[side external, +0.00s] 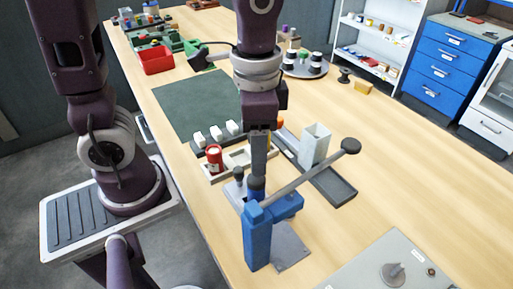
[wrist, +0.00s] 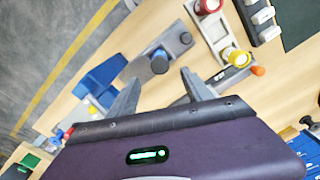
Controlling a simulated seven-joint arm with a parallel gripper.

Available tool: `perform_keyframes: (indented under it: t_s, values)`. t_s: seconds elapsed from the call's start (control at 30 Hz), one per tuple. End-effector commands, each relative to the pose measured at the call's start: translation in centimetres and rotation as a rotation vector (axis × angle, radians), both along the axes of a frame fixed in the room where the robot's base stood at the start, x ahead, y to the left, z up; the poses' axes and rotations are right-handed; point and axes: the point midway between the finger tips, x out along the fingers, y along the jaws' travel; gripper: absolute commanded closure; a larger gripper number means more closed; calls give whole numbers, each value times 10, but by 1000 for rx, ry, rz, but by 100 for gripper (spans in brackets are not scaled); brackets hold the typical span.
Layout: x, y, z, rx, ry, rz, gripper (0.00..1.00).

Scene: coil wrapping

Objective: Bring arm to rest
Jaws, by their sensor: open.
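My gripper (side external: 257,175) points down over the blue lever fixture (side external: 257,238) near the front edge of the bench. In the wrist view its two fingers (wrist: 162,86) are spread apart with nothing held between them. A dark round post (wrist: 159,62) on a grey block shows just beyond the gap between the fingertips. The blue part of the fixture (wrist: 103,76) lies to the left of it in that view. The fixture's long grey lever ends in a dark knob (side external: 351,146), raised to the right. The fingertips overlap the fixture in the side view, so contact cannot be told.
A red spool (side external: 214,158) stands in a light tray behind the fixture. A yellow-topped spool (wrist: 239,58) is in the wrist view. White blocks (side external: 216,133) sit in a dark rack. A white upright box (side external: 314,145) stands right of my gripper. The bench's right side is largely clear.

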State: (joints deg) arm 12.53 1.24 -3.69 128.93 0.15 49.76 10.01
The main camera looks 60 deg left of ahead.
Motion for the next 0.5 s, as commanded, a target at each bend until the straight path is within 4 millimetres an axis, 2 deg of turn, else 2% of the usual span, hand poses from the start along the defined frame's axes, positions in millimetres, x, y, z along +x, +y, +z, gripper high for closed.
perform_keyframes:
  t_s: [0.1,0.17,0.3,0.4,0.5]
  values:
    - [-1,2,2,-1,-9,8,42]
    - [-3,8,12,-9,-49,42,42]
    - [-27,36,51,-48,-233,214,42]
    - [-47,52,67,-79,-356,333,42]
    - [-62,61,74,-102,-441,414,42]
